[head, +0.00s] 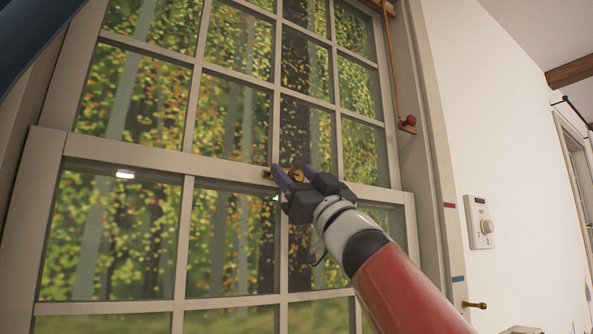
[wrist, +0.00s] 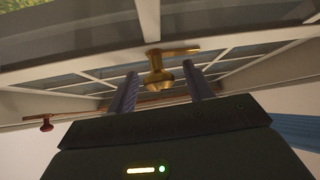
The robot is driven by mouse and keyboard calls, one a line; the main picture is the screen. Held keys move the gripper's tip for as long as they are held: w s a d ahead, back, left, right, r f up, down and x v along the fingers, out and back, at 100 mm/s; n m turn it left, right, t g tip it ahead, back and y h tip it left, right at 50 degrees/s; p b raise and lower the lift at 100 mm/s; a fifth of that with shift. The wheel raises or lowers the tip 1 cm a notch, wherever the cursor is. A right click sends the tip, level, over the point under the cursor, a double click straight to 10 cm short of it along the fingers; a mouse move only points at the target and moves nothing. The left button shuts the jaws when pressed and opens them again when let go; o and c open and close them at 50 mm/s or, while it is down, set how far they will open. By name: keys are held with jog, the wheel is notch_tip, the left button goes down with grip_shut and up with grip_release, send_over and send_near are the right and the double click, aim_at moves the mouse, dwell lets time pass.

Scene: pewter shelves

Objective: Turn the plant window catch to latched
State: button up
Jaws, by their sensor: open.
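The brass window catch (head: 296,175) sits on the meeting rail (head: 150,156) between the upper and lower sashes of the paned window. In the wrist view the catch (wrist: 158,78) has a rounded knob and a thin brass lever reaching to the right along the rail. My gripper (head: 290,168) is open, its two purple fingers one on either side of the knob. In the wrist view my gripper (wrist: 160,70) has a visible gap between each finger and the knob. The fingers partly hide the catch in the head view.
An orange rod with a red ball (head: 411,120) hangs on the right window frame; a red knob (wrist: 45,123) shows in the wrist view. A white dial panel (head: 481,222) and a brass knob (head: 475,305) are at right. Window glass lies close behind the gripper.

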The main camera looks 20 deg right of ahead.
jog(key=shift+c, duration=0.3)
jog(key=c, duration=0.9)
